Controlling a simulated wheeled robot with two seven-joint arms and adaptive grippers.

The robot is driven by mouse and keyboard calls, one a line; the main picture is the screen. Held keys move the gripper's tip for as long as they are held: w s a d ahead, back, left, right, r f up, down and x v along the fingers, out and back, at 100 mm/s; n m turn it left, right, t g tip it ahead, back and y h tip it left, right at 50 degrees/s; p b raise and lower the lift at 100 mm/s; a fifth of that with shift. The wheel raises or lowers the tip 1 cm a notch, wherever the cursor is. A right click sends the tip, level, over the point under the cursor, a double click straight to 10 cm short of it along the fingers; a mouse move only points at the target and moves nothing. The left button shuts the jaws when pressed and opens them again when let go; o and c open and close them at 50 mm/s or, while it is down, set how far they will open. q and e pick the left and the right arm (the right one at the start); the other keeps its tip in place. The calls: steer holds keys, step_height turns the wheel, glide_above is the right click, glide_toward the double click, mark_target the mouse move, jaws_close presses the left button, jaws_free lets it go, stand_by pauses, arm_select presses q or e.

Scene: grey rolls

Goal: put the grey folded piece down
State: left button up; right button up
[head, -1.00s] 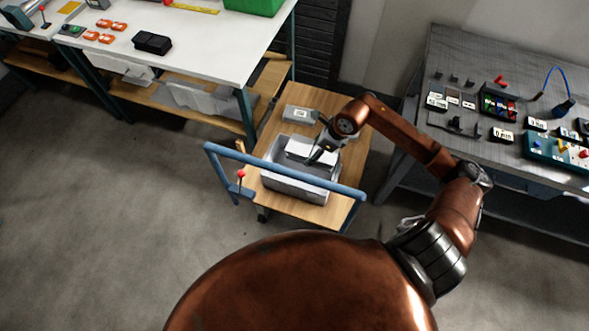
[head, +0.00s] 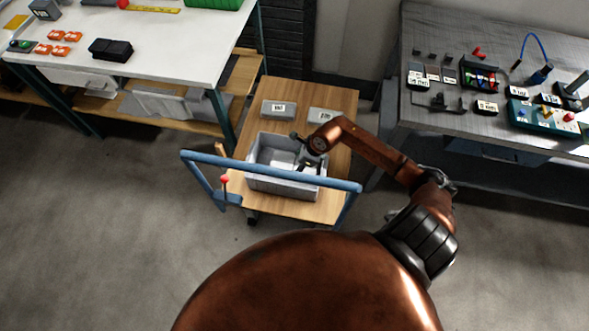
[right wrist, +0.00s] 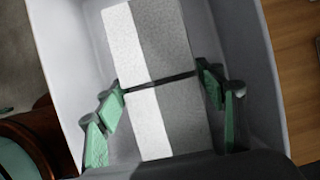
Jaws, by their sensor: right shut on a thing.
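The grey folded piece (right wrist: 165,60) lies lengthwise in the right wrist view, one side pale and the other darker grey, with a thin dark band across it. My right gripper (right wrist: 162,86) has its green-padded fingers on both sides of the piece and is shut on it, inside a grey bin (right wrist: 255,75). In the head view the right gripper (head: 303,163) reaches down into the right part of the bin (head: 283,187). The piece is hard to make out there, partly hidden by the gripper. Whether it touches the bin floor I cannot tell. My left gripper is not in view.
The bin stands on a wooden cart (head: 335,97) with a blue handle (head: 270,172) at its near side. Two labelled grey blocks (head: 279,108) (head: 325,115) sit behind the bin. A white bench (head: 165,60) is left, a grey workbench (head: 440,125) with parts right.

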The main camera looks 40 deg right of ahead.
step_height(320, 180, down, 4)
steer(key=shift+r+b, duration=0.1)
steer(key=shift+b, duration=0.3)
steer(key=o, duration=1.2)
steer(key=shift+o, duration=0.2)
steer(key=p+v, duration=0.2)
steer(key=v, duration=1)
steer(key=shift+a+r+p, duration=0.1)
steer(key=shift+p, duration=0.2)
